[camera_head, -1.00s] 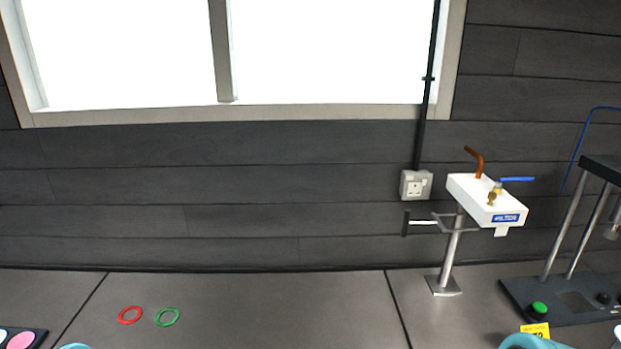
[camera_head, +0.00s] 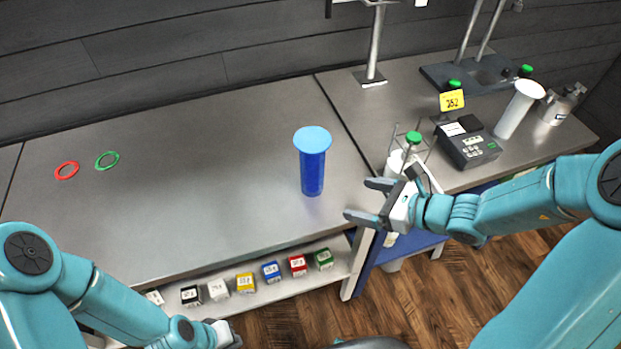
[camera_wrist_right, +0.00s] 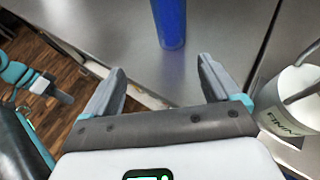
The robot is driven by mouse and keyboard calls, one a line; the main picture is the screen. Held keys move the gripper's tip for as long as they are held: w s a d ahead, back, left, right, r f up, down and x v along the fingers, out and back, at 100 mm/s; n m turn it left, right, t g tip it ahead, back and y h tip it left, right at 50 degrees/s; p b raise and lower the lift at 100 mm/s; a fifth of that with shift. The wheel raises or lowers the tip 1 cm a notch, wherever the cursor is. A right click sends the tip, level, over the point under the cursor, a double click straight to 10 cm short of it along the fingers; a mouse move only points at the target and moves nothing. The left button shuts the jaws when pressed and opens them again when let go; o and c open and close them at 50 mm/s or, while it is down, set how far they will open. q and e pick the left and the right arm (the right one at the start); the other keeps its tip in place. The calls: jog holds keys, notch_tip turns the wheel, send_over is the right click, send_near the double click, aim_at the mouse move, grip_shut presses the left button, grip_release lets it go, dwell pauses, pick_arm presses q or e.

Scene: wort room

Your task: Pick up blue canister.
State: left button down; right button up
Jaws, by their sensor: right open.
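The blue canister (camera_head: 312,172) stands upright on the grey table, with a wide light-blue top. In the right wrist view its lower part (camera_wrist_right: 170,22) shows ahead of the fingers, apart from them; its top is cut off there. My right gripper (camera_head: 358,200) is open and empty, to the right of and nearer than the canister in the head view. Its two spread fingers (camera_wrist_right: 160,82) also show in the wrist view. My left arm's end (camera_head: 225,335) is at the bottom, low in front of the table; its fingers are not clear.
A red ring (camera_head: 66,170) and a green ring (camera_head: 107,160) lie at the table's left. Several labelled small boxes (camera_head: 271,270) sit on a shelf below the front edge. A white container (camera_wrist_right: 293,92) stands close right of my right gripper.

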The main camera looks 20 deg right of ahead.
aim_at(322, 178)
jog(key=shift+m+t, duration=0.4)
jog(key=shift+t, duration=0.1)
jog(key=x, duration=0.3)
jog(key=w+r+x, duration=0.1)
jog(key=x, duration=0.2)
jog(key=d+p+x, duration=0.1)
jog(key=x, duration=0.2)
jog(key=shift+w+a, duration=0.2)
jog(key=shift+w, duration=0.35)
jog(key=shift+w+a+f, duration=0.1)
jog(key=shift+w+a, duration=0.15)
jog(key=p+x, duration=0.2)
jog(key=x, duration=0.3)
jog(key=shift+a, duration=0.1)
pick_arm(q)
notch_tip(322, 178, up, 3)
jog(key=shift+s+f, duration=0.1)
jog(key=shift+s, duration=0.05)
pick_arm(e)
jog(key=shift+f, duration=0.15)
jog(key=c, duration=0.7)
pick_arm(q)
jog(key=shift+a, duration=0.1)
pick_arm(e)
jog(key=c, duration=0.5)
